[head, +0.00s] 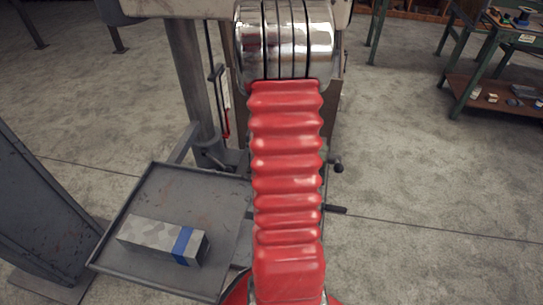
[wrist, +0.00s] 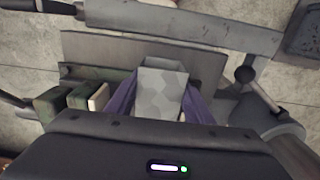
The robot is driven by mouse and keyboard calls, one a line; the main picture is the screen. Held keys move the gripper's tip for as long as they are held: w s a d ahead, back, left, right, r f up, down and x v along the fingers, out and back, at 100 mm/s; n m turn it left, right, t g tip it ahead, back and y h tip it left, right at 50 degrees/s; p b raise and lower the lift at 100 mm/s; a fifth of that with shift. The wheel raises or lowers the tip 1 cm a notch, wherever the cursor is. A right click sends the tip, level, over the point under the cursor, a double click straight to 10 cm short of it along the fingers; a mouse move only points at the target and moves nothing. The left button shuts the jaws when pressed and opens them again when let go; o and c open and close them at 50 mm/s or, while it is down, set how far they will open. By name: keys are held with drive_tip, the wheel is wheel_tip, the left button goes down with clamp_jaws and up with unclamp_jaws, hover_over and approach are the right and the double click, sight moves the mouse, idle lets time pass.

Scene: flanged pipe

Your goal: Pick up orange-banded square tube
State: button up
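In the wrist view, a square tube (wrist: 160,88) with a grey mottled surface sits between the purple fingers of my gripper (wrist: 160,103). One finger is along each side of it, with no clear gap showing. Whether they press on it I cannot tell. No orange band shows on its visible faces. The lower part of the tube is hidden by my gripper's dark body. In the head view my red arm covers the middle, and my gripper and this tube are out of sight.
A grey tray (head: 160,179) at the lower left of the head view holds a grey mottled block with a blue band (head: 163,240). A workbench (head: 500,85) stands far right.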

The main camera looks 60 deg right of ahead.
drive_tip(key=c, duration=1)
drive_tip(key=shift+o, duration=0.2)
drive_tip(key=shift+r, duration=0.15)
wheel_tip(320, 180, up, 10)
drive_tip(key=shift+f, duration=0.1)
idle(0.4)
